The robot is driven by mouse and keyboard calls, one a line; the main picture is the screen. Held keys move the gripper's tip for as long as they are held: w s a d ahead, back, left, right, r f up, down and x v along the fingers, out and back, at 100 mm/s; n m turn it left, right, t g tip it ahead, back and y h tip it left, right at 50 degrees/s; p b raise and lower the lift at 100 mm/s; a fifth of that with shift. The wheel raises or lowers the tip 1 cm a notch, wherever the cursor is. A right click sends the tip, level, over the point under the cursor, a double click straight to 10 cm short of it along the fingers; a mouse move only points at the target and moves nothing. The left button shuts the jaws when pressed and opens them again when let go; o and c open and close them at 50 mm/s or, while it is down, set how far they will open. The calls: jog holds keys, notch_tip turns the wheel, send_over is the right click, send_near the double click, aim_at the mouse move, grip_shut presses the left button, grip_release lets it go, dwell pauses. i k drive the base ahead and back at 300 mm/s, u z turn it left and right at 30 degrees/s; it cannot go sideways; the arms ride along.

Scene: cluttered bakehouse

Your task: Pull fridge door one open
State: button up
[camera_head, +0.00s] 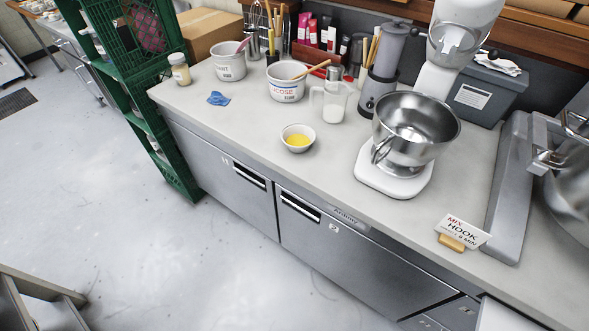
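Fridge door one (225,190) is the left steel door under the counter, with a small label at its upper left that seems to read 1. Its recessed dark handle slot (249,176) runs along the upper right of the door. The door looks shut, flush with the front of the unit. Fridge door two (335,262), labelled 2, is to its right and also looks shut, with its own handle slot (300,207) at its upper left. My gripper is not in view.
Green stacked crates (150,95) stand close by the unit's left end. The counter (230,118) holds a bowl of yellow liquid (297,138), tubs, a jug and a mixer (393,178). The floor (150,250) before the doors is clear; a rack edge (42,287) shows lower left.

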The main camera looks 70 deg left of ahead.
aim_at(245, 191)
jog(key=u, duration=0.05)
jog(key=k, duration=0.35)
jog(key=u, duration=4.2)
jog(key=k, duration=1.2)
jog(key=z, duration=0.75)
jog(key=i, duration=1.8)
jog(key=u, duration=1.35)
